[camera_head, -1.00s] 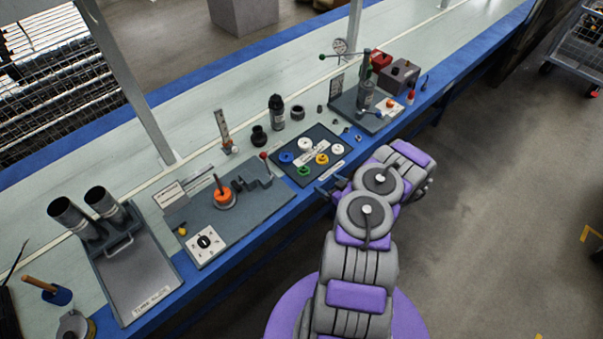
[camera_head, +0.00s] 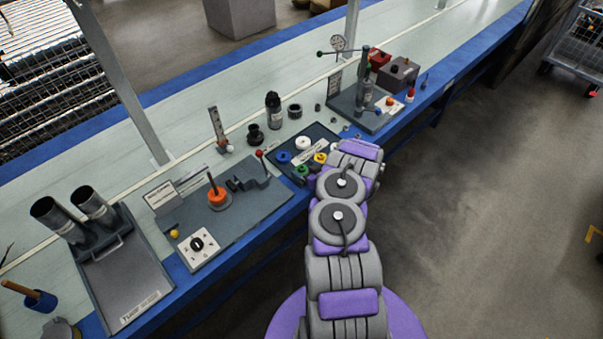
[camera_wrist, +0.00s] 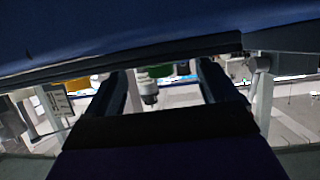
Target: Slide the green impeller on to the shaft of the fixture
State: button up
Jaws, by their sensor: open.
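The green impeller (camera_head: 302,170) lies on the dark tray (camera_head: 289,178) near the bench's front edge, just left of my arm in the head view. The fixture (camera_head: 250,205) is a grey plate left of the tray. On it an orange round part (camera_head: 219,198) sits around an upright shaft (camera_head: 212,180). My gripper (camera_wrist: 160,90) is open in the wrist view, its dark fingers apart. A green patch (camera_wrist: 184,68) shows beyond and between them; I cannot tell whether it is the impeller. In the head view my arm hides most of the gripper.
Blue (camera_head: 283,157), white (camera_head: 303,143) and yellow (camera_head: 320,158) impellers share the tray. A red-knobbed clamp (camera_head: 259,153) stands between fixture and tray. A black bottle (camera_head: 273,110) stands behind. Grey cylinders (camera_head: 88,205) stand at left. A gauge stand (camera_head: 365,85) is at right.

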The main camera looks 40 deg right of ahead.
jog(key=shift+w+f, duration=0.2)
jog(key=shift+w, duration=0.2)
jog(key=c, duration=1.1)
jog(key=shift+r, duration=0.2)
